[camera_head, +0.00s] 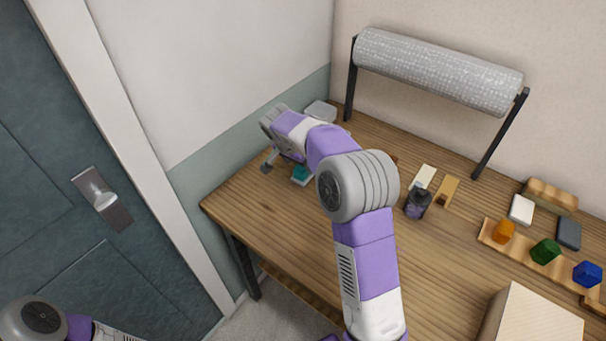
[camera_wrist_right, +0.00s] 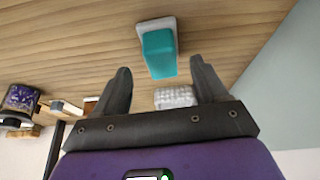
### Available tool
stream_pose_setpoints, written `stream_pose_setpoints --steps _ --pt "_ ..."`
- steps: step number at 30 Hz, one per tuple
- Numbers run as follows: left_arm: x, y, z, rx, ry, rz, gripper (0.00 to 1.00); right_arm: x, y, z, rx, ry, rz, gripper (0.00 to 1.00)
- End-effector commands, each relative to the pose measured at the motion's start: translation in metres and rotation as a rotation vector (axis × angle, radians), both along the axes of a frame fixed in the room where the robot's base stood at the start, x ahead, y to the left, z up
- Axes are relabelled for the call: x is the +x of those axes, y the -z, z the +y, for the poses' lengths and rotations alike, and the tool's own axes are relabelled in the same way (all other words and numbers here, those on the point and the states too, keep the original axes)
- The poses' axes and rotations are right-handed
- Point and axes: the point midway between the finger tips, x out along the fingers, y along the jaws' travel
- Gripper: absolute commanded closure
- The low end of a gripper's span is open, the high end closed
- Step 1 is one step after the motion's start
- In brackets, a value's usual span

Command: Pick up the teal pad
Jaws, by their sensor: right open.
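The teal pad (camera_head: 302,174) lies near the left end of the wooden table, on a pale base. In the right wrist view the teal pad (camera_wrist_right: 158,53) shows on its light grey backing, ahead of the fingertips and roughly centred between them. My right gripper (camera_wrist_right: 160,70) is open and empty, its two dark fingers apart. In the head view it is beside the pad, on its left, partly hidden by my own right arm. Contact with the pad cannot be told. My left arm shows at the bottom left, but its gripper is out of view.
A pale object (camera_head: 320,110) stands behind my arm near the wall. A wrapped roll (camera_head: 437,69) hangs on a black stand. A dark jar (camera_head: 417,204), a wooden rack (camera_head: 525,259) with coloured pieces and a wooden block (camera_head: 530,318) stand to the right.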

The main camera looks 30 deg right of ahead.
Motion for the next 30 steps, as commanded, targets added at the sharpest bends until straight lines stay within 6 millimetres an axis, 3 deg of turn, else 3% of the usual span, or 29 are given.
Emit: stream_pose_setpoints --steps 9,16,27,30 --pt "0.000 0.014 0.000 0.000 0.000 0.000 1.00 0.012 0.039 -0.021 0.000 0.000 0.001 0.28" --pt "0.000 0.013 0.000 0.000 0.000 0.000 1.00 0.013 0.039 -0.022 0.000 0.000 -0.001 0.28" --pt "0.000 0.013 0.000 0.000 0.000 0.000 1.00 0.013 0.039 -0.022 0.000 0.000 -0.001 0.83" --pt "0.000 0.013 0.000 0.000 0.000 0.000 1.00 0.013 0.039 -0.022 0.000 0.000 -0.001 0.85"
